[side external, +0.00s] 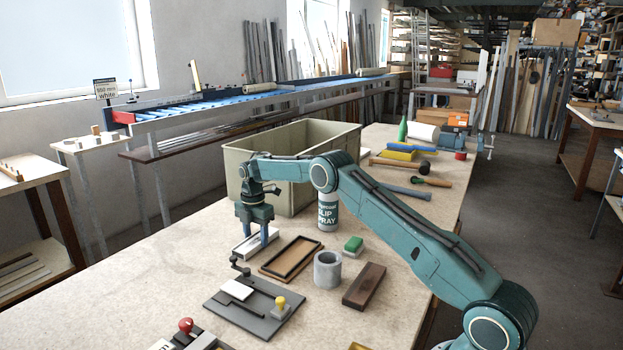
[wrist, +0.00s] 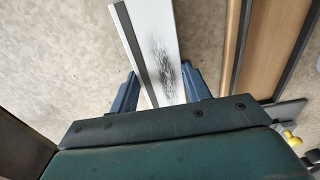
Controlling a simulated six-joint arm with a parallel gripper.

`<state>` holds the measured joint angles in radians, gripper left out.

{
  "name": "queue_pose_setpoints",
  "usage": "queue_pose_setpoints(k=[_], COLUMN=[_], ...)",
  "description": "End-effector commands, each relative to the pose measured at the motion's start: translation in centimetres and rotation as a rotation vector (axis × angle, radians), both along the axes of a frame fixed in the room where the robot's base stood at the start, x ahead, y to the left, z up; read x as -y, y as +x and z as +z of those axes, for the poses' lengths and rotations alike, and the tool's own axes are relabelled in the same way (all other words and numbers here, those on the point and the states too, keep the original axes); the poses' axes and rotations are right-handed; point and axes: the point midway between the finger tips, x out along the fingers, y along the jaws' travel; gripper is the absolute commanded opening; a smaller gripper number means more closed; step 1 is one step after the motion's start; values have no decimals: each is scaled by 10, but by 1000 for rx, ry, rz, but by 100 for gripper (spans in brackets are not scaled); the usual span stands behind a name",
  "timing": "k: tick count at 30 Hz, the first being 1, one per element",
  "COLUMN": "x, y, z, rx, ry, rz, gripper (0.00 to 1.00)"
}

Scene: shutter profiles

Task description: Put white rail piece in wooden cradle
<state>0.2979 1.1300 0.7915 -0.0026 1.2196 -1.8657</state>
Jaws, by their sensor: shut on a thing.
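The white rail piece (side external: 247,247) is a short white bar beside the shallow wooden tray. It also shows in the wrist view (wrist: 158,40), with a grey strip along one side and a dark speckled smudge on its face. My gripper (side external: 256,236) points down and is shut on the rail piece, with one blue finger on each side of it. I cannot tell whether the piece touches the table. The wooden cradle appears to be the shallow tray with dark edges (side external: 267,271), just right of my gripper; it also shows at the right of the wrist view (wrist: 262,50).
A large beige bin (side external: 322,144) stands behind my gripper, with a spray can (side external: 328,212) at its corner. A grey plate fixture (side external: 262,312) lies in front.

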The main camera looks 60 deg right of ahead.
Motion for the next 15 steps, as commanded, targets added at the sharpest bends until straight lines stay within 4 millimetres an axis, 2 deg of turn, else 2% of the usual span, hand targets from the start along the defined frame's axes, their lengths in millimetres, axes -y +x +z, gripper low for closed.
queue_pose_setpoints(k=[14,15], x=[0,0], y=[0,0], z=[-4,-4], rx=[-1,-1], ry=[0,0], rz=[0,0], gripper=[24,51])
